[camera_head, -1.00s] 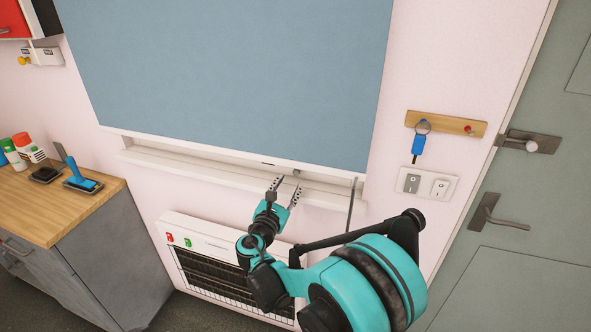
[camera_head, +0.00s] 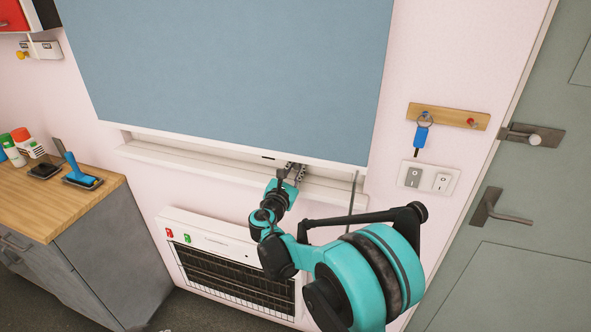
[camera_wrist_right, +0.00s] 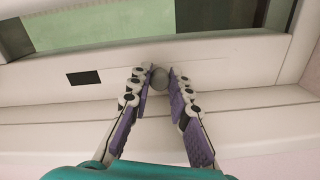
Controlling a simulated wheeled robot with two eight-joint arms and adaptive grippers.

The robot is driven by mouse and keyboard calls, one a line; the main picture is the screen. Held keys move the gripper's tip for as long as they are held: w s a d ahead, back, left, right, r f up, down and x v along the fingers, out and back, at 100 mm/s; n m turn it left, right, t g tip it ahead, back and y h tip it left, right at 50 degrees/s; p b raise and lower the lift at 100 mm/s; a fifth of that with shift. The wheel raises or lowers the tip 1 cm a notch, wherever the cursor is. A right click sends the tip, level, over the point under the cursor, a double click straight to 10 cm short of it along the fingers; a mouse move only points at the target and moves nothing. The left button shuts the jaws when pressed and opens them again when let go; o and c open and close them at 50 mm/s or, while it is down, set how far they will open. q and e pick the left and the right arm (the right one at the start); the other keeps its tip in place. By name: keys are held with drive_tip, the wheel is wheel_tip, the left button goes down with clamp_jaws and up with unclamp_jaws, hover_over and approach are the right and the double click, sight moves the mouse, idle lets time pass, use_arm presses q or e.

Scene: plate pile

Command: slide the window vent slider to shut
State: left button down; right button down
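The vent slider's small round grey knob (camera_wrist_right: 159,78) is on the white window frame in the right wrist view. A dark rectangular slot (camera_wrist_right: 83,78) lies to the left of the knob; it also shows in the head view (camera_head: 268,157). My right gripper (camera_wrist_right: 160,75) has one finger on each side of the knob, its tips drawn in close against it. In the head view my right gripper (camera_head: 296,168) is at the bottom of the window frame and hides the knob. My left gripper is not in view.
A blue blind (camera_head: 230,70) covers most of the window. A white sill (camera_head: 190,165) runs below, with a heater (camera_head: 225,240) under it. A wooden-topped cabinet (camera_head: 85,205) stands left. A key rack (camera_head: 449,116), switches (camera_head: 428,178) and a grey door (camera_head: 530,260) are right.

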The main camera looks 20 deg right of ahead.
sight(278, 166)
drive_tip(key=w+a, duration=0.2)
drive_tip(key=a, duration=0.1)
drive_tip(key=w+a, duration=0.1)
drive_tip(key=shift+a, duration=0.3)
drive_tip(key=shift+d, duration=0.1)
drive_tip(key=c, duration=1.4)
unclamp_jaws()
drive_tip(key=v, duration=1.2)
